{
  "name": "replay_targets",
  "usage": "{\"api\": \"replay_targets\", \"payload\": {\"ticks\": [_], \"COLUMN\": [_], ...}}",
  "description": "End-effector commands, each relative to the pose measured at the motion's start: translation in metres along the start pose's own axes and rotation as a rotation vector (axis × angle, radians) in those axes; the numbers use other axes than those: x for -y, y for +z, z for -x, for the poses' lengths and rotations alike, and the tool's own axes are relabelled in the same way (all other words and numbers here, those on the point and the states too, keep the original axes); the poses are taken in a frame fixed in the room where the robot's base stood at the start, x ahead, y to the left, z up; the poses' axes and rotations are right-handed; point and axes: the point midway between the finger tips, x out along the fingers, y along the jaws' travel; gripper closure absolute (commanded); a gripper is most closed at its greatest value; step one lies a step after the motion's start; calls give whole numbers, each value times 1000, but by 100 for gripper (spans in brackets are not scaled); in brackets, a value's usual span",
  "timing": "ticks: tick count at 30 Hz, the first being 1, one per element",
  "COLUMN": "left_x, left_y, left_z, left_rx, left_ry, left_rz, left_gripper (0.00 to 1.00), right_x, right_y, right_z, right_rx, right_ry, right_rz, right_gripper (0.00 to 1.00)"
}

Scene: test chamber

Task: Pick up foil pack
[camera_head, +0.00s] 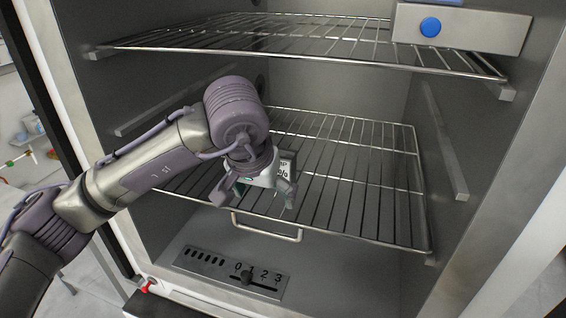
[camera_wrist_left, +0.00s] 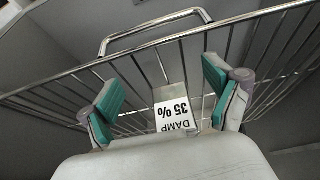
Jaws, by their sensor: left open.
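A small grey pack with a white label reading "DAMP 35 %" (camera_wrist_left: 175,115), which looks like the foil pack, is at the lower wire shelf (camera_head: 355,190). In the head view the pack (camera_head: 286,164) shows just behind my left gripper (camera_head: 254,194), which hides part of it. My left gripper is open over the front part of this shelf. In the left wrist view its green-padded fingers (camera_wrist_left: 162,88) stand apart on either side of the pack, with gaps to both. The pack's lower part is hidden by the gripper body. My right gripper is not in view.
An upper wire shelf (camera_head: 290,38) spans the chamber above my arm, with a grey box with a blue button (camera_head: 463,27) at its right. A wire handle (camera_head: 266,228) is on the lower shelf's front. A slider panel (camera_head: 232,273) lies below. The lower shelf's right side is empty.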

Motion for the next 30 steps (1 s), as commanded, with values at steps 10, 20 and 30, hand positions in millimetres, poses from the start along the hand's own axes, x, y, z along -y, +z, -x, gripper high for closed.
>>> {"api": "replay_targets", "payload": {"ticks": [10, 20, 30], "left_x": [-1, -2, -2], "left_y": [-48, -80, -91], "left_z": [-19, -30, -50], "left_rx": [2, 5, 2], "left_ry": [6, 7, 7], "left_rz": [4, 5, 2], "left_gripper": [10, 10, 10], "right_x": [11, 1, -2], "right_y": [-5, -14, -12], "right_z": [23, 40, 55], "right_rx": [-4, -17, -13], "right_ry": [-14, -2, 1], "right_rz": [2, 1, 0], "right_gripper": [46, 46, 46]}}
